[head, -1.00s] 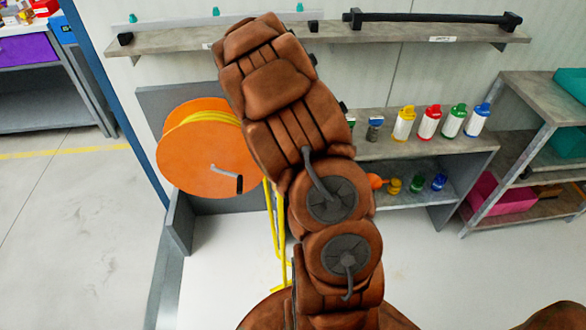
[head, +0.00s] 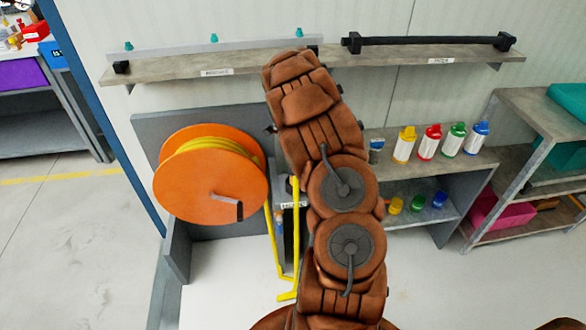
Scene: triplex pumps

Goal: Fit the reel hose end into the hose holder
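The orange hose reel (head: 195,180) stands at the left against a grey panel, with yellow hose (head: 215,146) wound on it and a crank on its face. Yellow lengths (head: 272,240) run down beside the reel to the white surface. I cannot tell which part is the hose end. A small labelled ledge (head: 291,205) shows partly behind my arm; I cannot tell whether it is the hose holder. My brown arm rises through the middle of the view and hides its own far end, so my gripper and anything in it are hidden.
A wall shelf (head: 225,69) carries a grey rail and a black bar (head: 430,41). Right of my arm, a lower shelf (head: 390,165) holds several coloured bottles, with small coloured caps below. A rack (head: 545,110) with teal and pink bins stands at far right. White floor lies in front.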

